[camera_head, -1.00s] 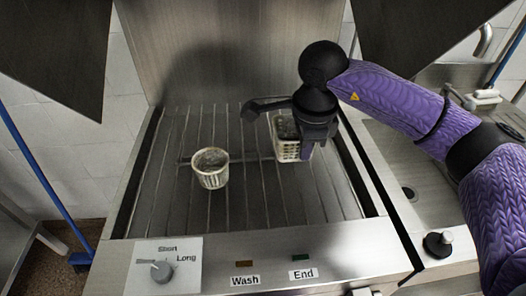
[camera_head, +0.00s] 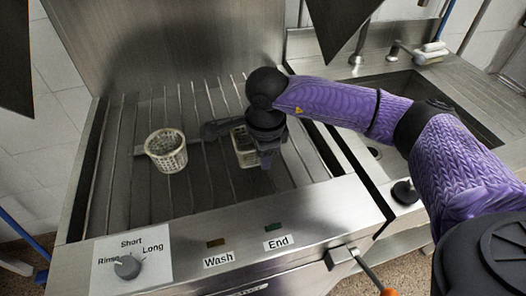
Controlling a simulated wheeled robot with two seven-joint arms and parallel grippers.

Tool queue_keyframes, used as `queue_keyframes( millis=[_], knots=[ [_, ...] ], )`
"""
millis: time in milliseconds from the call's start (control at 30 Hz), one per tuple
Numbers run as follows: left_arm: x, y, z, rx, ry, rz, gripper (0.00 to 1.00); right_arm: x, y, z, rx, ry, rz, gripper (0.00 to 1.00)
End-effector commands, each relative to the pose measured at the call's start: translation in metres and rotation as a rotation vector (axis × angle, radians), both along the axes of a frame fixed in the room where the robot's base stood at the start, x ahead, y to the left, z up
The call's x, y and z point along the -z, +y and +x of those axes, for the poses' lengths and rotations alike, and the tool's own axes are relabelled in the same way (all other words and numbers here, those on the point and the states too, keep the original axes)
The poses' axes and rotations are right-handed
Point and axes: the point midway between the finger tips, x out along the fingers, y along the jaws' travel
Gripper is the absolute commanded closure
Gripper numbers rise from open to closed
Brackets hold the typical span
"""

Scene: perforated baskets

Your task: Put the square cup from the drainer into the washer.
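The square cup (camera_head: 243,151) is a pale perforated basket standing on the rack of the washer (camera_head: 205,235). My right gripper (camera_head: 240,138) is above and around the square cup, with its fingers spread apart. One finger reaches out to the left of the cup and the other hangs at its right side, hiding part of it. I cannot tell whether either finger touches the cup. My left gripper is not in view.
A round pale perforated cup (camera_head: 166,152) stands on the rack left of the square cup. A sink (camera_head: 440,105) with a tap (camera_head: 404,50) is at the right. A knob (camera_head: 127,267) sits on the washer's front panel. The left part of the rack is clear.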

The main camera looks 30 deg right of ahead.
Motion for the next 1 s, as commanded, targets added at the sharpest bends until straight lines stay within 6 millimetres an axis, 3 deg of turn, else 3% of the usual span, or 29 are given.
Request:
queue_keyframes(
  millis=[233, 333, 700, 833, 1000],
  knots=[
    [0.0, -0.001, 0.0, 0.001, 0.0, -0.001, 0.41, 0.0, 0.0, 0.0, 0.0, 0.0, 0.0, 0.6],
    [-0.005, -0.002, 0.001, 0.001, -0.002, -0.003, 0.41, -0.01, 0.0, 0.0, 0.0, -0.002, 0.0, 0.6],
    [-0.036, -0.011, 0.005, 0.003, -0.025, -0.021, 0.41, -0.106, 0.003, -0.011, 0.0, -0.005, 0.001, 0.6],
    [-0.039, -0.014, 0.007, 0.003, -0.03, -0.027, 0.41, -0.121, 0.004, -0.013, -0.001, -0.002, 0.0, 0.6],
    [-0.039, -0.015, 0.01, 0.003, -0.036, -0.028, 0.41, -0.123, 0.004, -0.013, -0.001, 0.0, 0.0, 0.6]
  ],
)
